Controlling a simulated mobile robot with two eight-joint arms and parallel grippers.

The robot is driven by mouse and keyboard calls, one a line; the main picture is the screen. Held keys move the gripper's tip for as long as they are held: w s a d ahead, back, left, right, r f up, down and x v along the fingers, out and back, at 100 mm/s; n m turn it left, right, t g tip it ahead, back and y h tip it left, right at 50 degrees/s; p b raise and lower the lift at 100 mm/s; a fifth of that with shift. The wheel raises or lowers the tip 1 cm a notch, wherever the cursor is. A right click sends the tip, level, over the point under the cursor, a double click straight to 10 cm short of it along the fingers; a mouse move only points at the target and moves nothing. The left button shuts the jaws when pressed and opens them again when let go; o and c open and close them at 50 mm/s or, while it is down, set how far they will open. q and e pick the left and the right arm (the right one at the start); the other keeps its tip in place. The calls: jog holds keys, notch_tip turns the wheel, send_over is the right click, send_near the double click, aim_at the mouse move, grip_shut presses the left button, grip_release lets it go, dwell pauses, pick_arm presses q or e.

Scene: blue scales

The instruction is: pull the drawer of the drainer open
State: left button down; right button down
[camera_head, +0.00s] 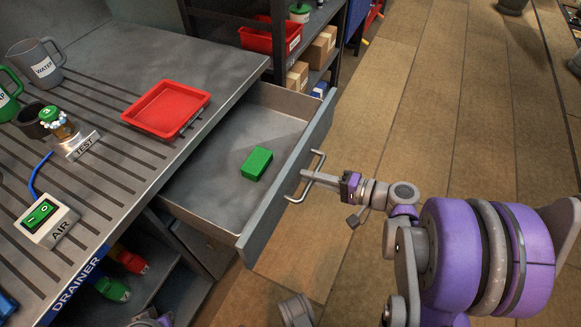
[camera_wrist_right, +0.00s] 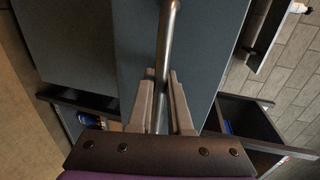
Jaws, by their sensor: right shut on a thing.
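The drainer (camera_head: 105,205) is a grey ribbed worktop with a blue label reading DRAINER on its front edge. Its drawer (camera_head: 215,190) stands pulled out, with the grey inside showing and a green block (camera_head: 257,163) lying in it. A metal bar handle (camera_head: 318,160) is on the drawer front (camera_head: 285,190). My right gripper (camera_head: 308,177) is shut on the handle. In the right wrist view its two fingers (camera_wrist_right: 160,100) stand on either side of the handle bar (camera_wrist_right: 167,40). My left gripper cannot be made out.
A red tray (camera_head: 167,108), an AIR switch box (camera_head: 45,220), a TEST stand (camera_head: 75,145) and mugs (camera_head: 38,65) stand on the worktop. Shelves with a red bin (camera_head: 262,38) and boxes stand behind the drawer.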

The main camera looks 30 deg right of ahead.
jog(key=shift+f+v, duration=0.2)
jog(key=shift+v, duration=0.75)
jog(key=shift+f+v, duration=0.2)
jog(key=shift+v, duration=0.75)
jog(key=c, duration=0.8)
grip_release()
jog(key=shift+c, duration=0.2)
jog(key=shift+s+d, duration=0.1)
jog(key=p+v, duration=0.1)
jog(key=v, duration=0.9)
jog(key=shift+s+d+p, duration=0.2)
jog(key=shift+s+p, duration=0.1)
